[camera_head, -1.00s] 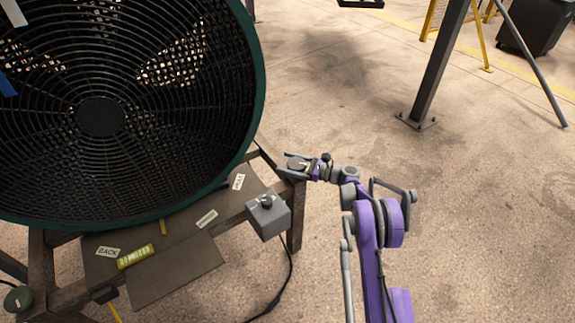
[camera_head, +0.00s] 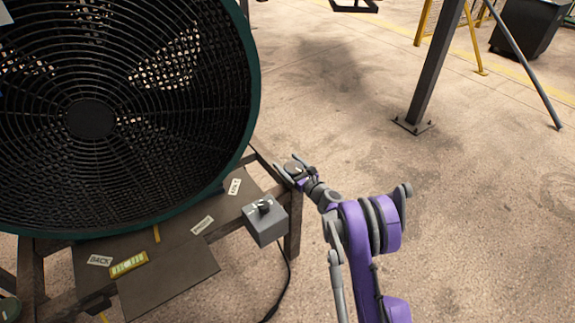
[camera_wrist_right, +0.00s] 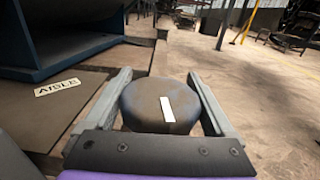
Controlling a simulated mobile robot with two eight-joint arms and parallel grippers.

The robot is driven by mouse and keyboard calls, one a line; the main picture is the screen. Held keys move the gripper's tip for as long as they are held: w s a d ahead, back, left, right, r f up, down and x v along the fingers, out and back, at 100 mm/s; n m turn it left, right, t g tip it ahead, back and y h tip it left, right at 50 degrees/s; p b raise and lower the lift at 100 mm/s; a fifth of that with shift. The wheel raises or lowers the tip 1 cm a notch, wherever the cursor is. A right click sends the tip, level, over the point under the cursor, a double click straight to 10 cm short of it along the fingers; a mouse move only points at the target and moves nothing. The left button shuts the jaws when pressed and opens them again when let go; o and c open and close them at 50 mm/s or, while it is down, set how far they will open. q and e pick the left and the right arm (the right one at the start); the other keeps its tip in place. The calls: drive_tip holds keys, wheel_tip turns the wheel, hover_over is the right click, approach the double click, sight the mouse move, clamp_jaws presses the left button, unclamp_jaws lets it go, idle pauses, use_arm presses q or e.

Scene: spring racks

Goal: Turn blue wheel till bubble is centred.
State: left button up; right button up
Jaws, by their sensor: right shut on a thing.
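A round, worn, dark blue-grey wheel (camera_wrist_right: 160,104) with a white mark on top sits between the fingers of my right gripper (camera_wrist_right: 164,100) in the right wrist view. The gripper is shut on its sides. In the head view my right gripper (camera_head: 291,171) is at the right front corner of the fan's frame, around the wheel, which is small there. A yellow level vial (camera_head: 128,264) lies on the frame's plate beside a BACK label. The bubble's exact place in it is too small to tell. My left gripper is out of view.
A large caged fan (camera_head: 90,120) fills the left. A grey switch box (camera_head: 266,222) with a black knob and cable stands just below my right gripper. Another round knob (camera_head: 8,309) shows at the lower left edge. Open concrete floor (camera_head: 340,100) lies to the right, with a steel post (camera_head: 435,70).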

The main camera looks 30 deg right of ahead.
idle(0.4)
drive_tip(key=o, duration=1.1)
drive_tip(key=s, duration=0.7)
drive_tip(key=s+d, duration=0.1)
drive_tip(key=s, duration=0.2)
drive_tip(key=shift+s+p, duration=0.35)
drive_tip(key=shift+s, duration=0.05)
drive_tip(key=shift+s, duration=0.1)
